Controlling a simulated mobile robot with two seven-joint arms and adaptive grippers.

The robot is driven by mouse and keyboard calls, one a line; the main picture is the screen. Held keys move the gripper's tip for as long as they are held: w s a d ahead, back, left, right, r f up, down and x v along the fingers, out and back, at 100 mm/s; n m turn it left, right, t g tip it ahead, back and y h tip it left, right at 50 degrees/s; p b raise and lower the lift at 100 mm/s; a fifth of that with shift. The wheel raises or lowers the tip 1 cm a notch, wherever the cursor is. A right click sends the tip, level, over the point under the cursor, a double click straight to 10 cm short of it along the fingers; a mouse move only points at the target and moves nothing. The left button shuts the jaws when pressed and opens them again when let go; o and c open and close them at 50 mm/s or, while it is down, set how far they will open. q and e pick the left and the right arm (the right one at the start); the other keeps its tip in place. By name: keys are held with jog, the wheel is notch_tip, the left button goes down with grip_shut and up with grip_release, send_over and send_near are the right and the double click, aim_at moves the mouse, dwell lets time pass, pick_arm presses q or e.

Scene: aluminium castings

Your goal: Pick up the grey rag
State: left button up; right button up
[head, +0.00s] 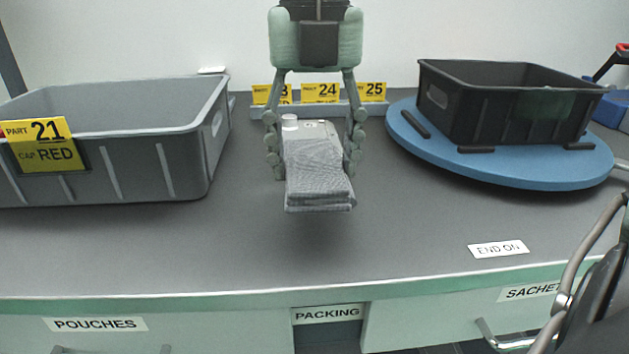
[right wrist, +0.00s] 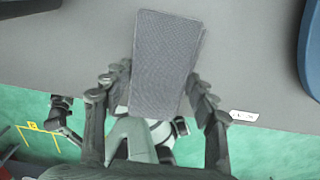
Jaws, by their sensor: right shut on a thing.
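The grey rag (head: 318,172) is a folded, woven cloth pad. It hangs between the fingers of my right gripper (head: 314,148), which is shut on it, and seems to be held above the counter, with a dark shadow below. In the right wrist view the rag (right wrist: 163,62) fills the space between the two jointed fingers of the right gripper (right wrist: 163,90).
A grey bin (head: 180,165) labelled 21 cap red stands on the left. A black crate (head: 490,125) sits on a blue round turntable (head: 540,180) at the right. Yellow number cards (head: 320,92) stand behind. An END ON card (head: 498,249) lies near the front edge. The front counter is mostly clear.

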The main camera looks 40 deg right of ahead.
aim_at(314, 163)
pick_arm(q)
notch_tip(314, 163, down, 6)
jog(key=p, duration=0.2)
jog(key=shift+w+d+f, duration=0.15)
jog(key=shift+w+f, duration=0.1)
jog(key=shift+w, duration=0.2)
pick_arm(e)
notch_tip(314, 163, up, 23)
jog(key=shift+f, duration=0.1)
